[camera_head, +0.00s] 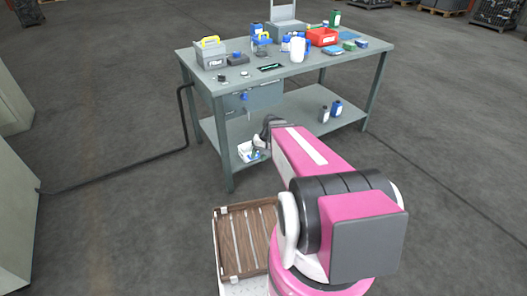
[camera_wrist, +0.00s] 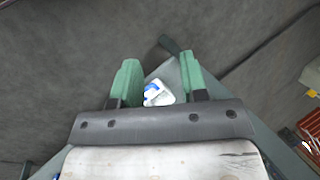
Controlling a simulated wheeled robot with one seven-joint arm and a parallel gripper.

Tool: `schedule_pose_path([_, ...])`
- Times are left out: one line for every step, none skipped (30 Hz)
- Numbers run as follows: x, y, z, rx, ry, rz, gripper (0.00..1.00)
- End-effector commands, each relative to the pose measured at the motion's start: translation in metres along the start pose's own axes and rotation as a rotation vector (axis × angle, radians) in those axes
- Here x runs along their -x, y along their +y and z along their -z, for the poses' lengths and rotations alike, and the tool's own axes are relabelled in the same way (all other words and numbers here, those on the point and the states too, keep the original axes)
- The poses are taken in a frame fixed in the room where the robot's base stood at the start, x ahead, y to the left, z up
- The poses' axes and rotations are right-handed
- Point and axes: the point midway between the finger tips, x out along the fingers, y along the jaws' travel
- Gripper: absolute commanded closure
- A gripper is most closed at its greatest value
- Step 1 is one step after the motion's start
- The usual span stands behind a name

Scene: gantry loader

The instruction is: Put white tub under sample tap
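A small white container with blue on it, which may be the white tub, shows in the wrist view (camera_wrist: 158,93) between my fingers. In the head view, a white tub-like container (camera_head: 246,152) with something blue at it sits at the front left of the bench's lower shelf. I cannot tell whether these are the same thing. My gripper (camera_wrist: 160,75) has its green fingers apart, with no visible contact on the white thing. In the head view my gripper is partly hidden behind my arm, near the bench's front edge. I cannot make out the sample tap for certain.
The grey bench (camera_head: 330,81) carries a grey caddy with a yellow handle (camera_head: 210,52), a red bin (camera_head: 323,37), a white container (camera_head: 297,51) and bottles. Two bottles (camera_head: 330,111) stand on its lower shelf. A black hose (camera_head: 120,171) crosses the floor. A slatted wooden tray (camera_head: 246,240) lies beside my arm.

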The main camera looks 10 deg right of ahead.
Motion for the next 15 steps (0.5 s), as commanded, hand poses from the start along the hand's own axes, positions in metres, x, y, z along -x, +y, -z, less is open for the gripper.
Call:
schedule_pose_path([0.019, -0.010, -0.028, 0.020, 0.017, -0.087, 0.60])
schedule_pose_path([0.028, -0.012, -0.036, 0.026, 0.026, -0.134, 0.60])
schedule_pose_path([0.037, -0.015, -0.045, 0.036, 0.041, -0.193, 0.60])
schedule_pose_path([0.044, -0.016, -0.051, 0.042, 0.052, -0.232, 0.60])
schedule_pose_path([0.051, -0.017, -0.056, 0.047, 0.063, -0.267, 0.60])
schedule_pose_path([0.058, -0.018, -0.061, 0.053, 0.075, -0.305, 0.60])
schedule_pose_path([0.062, -0.019, -0.064, 0.057, 0.083, -0.330, 0.60])
schedule_pose_path([0.065, -0.019, -0.067, 0.059, 0.091, -0.350, 0.60])
schedule_pose_path([0.069, -0.019, -0.069, 0.063, 0.099, -0.371, 0.60])
schedule_pose_path([0.071, -0.019, -0.069, 0.064, 0.104, -0.382, 0.60])
schedule_pose_path([0.073, -0.019, -0.070, 0.065, 0.107, -0.390, 0.60])
schedule_pose_path([0.074, -0.019, -0.070, 0.066, 0.110, -0.397, 0.60])
schedule_pose_path([0.074, -0.019, -0.070, 0.066, 0.110, -0.400, 0.60])
schedule_pose_path([0.074, -0.019, -0.069, 0.066, 0.111, -0.401, 0.60])
schedule_pose_path([0.074, -0.019, -0.069, 0.066, 0.110, -0.400, 0.60])
